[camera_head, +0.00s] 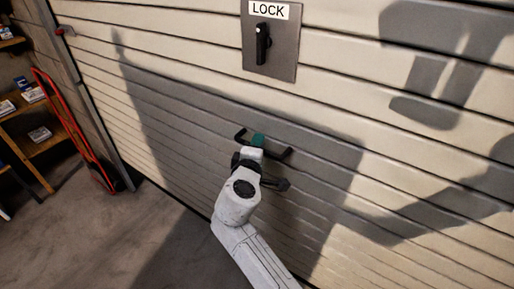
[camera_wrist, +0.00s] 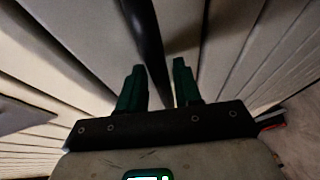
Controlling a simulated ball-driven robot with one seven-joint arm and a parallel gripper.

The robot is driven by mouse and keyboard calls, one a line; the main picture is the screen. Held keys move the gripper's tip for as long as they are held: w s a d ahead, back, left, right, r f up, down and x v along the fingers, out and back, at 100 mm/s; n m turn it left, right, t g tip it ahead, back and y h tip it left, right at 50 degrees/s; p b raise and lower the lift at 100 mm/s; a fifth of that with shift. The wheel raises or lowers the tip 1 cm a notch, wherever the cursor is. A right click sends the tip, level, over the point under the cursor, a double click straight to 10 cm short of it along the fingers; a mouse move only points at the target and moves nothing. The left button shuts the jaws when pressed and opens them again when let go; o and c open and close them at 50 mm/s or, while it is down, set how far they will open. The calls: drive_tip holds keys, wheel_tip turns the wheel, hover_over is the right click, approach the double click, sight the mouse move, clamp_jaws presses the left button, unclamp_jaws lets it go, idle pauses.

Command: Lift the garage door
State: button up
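The garage door (camera_head: 330,95) is a wide cream panel with horizontal ribs, and its lower part is in view. A dark bar handle (camera_head: 282,155) sits low on it. My gripper (camera_head: 257,140) is at this handle, its green tip over the bar's middle. In the wrist view, the two green fingers of my gripper (camera_wrist: 160,70) are apart. The dark handle bar (camera_wrist: 143,30) runs down between them, with a gap showing on either side. Whether a finger touches the bar is hard to tell.
A grey lock plate (camera_head: 285,62) with a black lever (camera_head: 262,43) hanging down and a "LOCK" label (camera_head: 268,10) is above the handle. A red hand truck (camera_head: 75,130) and wooden shelves (camera_head: 45,143) with small boxes stand at the left. Bare concrete floor (camera_head: 110,235) lies front left.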

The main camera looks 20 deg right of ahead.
drive_tip(key=shift+o, duration=0.5)
drive_tip(key=shift+f, duration=0.15)
drive_tip(key=shift+s, duration=0.1)
drive_tip(key=shift+s+a, duration=0.15)
drive_tip(key=shift+s, duration=0.05)
drive_tip(key=b+v, duration=0.1)
drive_tip(key=v, duration=0.9)
drive_tip(key=shift+b, duration=0.4)
